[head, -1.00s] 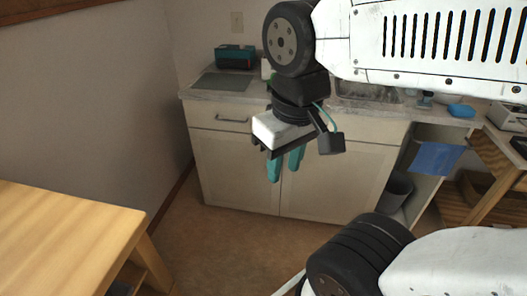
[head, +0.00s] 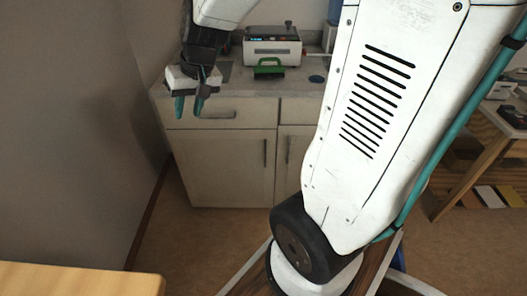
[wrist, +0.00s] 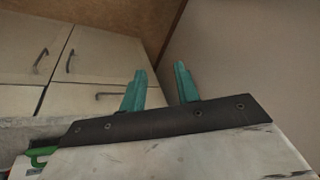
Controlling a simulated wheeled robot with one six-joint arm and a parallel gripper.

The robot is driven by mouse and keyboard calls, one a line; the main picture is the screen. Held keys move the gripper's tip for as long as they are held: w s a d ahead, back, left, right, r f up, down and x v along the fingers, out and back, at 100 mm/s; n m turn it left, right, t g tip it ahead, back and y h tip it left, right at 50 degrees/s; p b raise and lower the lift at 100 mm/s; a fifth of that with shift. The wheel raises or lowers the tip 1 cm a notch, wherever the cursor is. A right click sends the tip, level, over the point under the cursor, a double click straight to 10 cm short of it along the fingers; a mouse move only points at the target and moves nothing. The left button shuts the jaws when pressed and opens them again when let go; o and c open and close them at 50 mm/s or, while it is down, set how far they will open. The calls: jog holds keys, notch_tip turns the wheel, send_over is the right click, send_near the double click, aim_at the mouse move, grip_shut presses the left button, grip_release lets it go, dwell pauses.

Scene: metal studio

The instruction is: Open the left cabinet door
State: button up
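The left cabinet door (head: 215,170) is a pale panel, shut, below a drawer (head: 225,113). Its dark upright handle (head: 264,153) is near its right edge. My gripper (head: 189,114) hangs left of and above that handle, overlapping the drawer's left part in the head view. Its two teal fingers are apart with nothing between them. In the wrist view, which looks upside down, the fingers (wrist: 159,70) are open, with the left door (wrist: 105,58) and its handle (wrist: 70,61) to their left. I cannot tell the gripper's exact distance from the cabinet.
The right door's handle (head: 288,149) stands beside the left one; my arm hides most of that door. The drawer has a horizontal handle (head: 215,114). A white device (head: 272,46) and a green item (head: 269,68) are on the counter. A wooden table (head: 75,280) is at lower left.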

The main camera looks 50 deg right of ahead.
jog(key=w+d+f+m+t+h, duration=0.1)
jog(key=w+d+f+m, duration=0.3)
jog(key=d+f, duration=0.5)
jog(key=w+d+f+m+h, duration=0.1)
jog(key=w+d+f+h, duration=0.1)
jog(key=w+d+f, duration=0.6)
jog(key=s+d+f+m+g+h, duration=0.1)
jog(key=s+d+f, duration=0.1)
jog(key=d+f, duration=0.4)
jog(key=s+d+f+m+h, duration=0.1)
jog(key=s+d+f, duration=0.1)
jog(key=d+f, duration=0.4)
jog(key=s+d+f+m+g, duration=0.1)
jog(key=d+f, duration=0.5)
jog(key=f, duration=0.8)
jog(key=shift+s+f+m+g+h, duration=0.3)
jog(key=shift+s+f+m+h, duration=0.1)
jog(key=shift+s+m, duration=0.25)
jog(key=shift+r, duration=0.1)
grip_shut()
